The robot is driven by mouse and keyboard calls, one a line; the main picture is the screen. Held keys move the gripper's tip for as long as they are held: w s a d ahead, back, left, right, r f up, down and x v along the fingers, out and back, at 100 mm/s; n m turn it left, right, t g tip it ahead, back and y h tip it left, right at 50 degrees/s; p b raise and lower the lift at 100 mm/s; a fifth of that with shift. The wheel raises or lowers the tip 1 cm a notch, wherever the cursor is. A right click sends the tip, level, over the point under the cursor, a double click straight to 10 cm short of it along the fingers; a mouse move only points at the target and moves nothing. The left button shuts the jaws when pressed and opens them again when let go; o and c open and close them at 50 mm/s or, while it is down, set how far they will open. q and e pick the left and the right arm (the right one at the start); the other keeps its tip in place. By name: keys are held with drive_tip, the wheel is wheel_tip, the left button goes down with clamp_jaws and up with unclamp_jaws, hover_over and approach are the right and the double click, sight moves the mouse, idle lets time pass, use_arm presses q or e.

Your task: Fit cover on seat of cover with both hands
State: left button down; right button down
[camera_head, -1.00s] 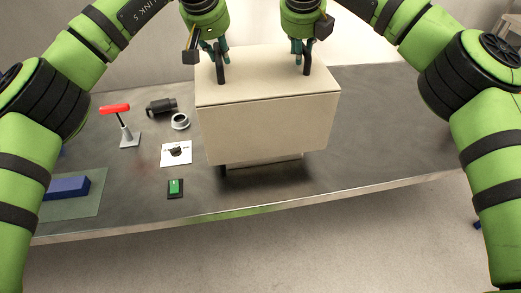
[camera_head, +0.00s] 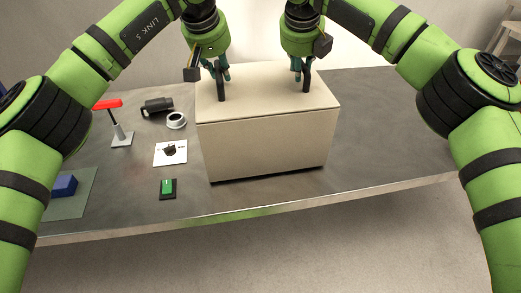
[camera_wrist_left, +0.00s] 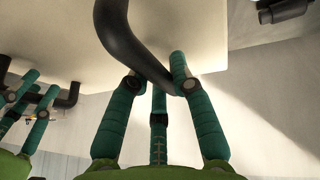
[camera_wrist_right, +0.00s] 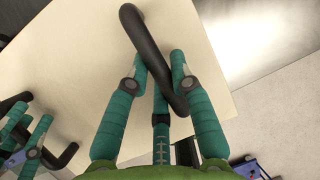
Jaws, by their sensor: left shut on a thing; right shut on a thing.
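The cover (camera_head: 265,145) is a large cream box with two black bar handles on top. It stands upright on the table, its lower edge at or very near the tabletop. My left gripper (camera_head: 219,77) is shut on the left handle (camera_head: 221,92), which also shows between the fingers in the left wrist view (camera_wrist_left: 125,45). My right gripper (camera_head: 301,70) is shut on the right handle (camera_head: 306,80), also seen in the right wrist view (camera_wrist_right: 150,55). The seat is hidden beneath the cover, so I cannot tell how they meet.
Left of the cover on the metal table (camera_head: 380,140) are a red-topped lever (camera_head: 108,104), a black cylinder (camera_head: 157,106), a white cup-like part (camera_head: 176,121), a knob plate (camera_head: 170,153), a green switch (camera_head: 168,188) and a blue block (camera_head: 64,186). The table's right side is clear.

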use_arm(q)
drive_tip(key=shift+a+f, duration=0.2)
drive_tip(key=shift+f, duration=0.35)
use_arm(e)
drive_tip(key=shift+d+f, duration=0.2)
drive_tip(key=shift+f, duration=0.3)
use_arm(q)
drive_tip(key=c, duration=1.1)
unclamp_jaws()
drive_tip(key=shift+r, duration=0.2)
use_arm(e)
drive_tip(key=c, duration=1.1)
unclamp_jaws()
drive_tip(key=shift+r, duration=0.2)
drive_tip(key=shift+a, duration=0.1)
use_arm(q)
drive_tip(key=shift+d, duration=0.1)
drive_tip(key=shift+r, duration=0.1)
drive_tip(key=shift+s+r, duration=0.1)
drive_tip(key=shift+r, duration=0.15)
use_arm(e)
drive_tip(key=shift+a, duration=0.1)
drive_tip(key=shift+s+r, duration=0.1)
drive_tip(key=shift+r, duration=0.05)
use_arm(q)
drive_tip(key=v, duration=1.1)
drive_tip(key=shift+s+r, duration=0.15)
use_arm(e)
drive_tip(key=v, duration=1.2)
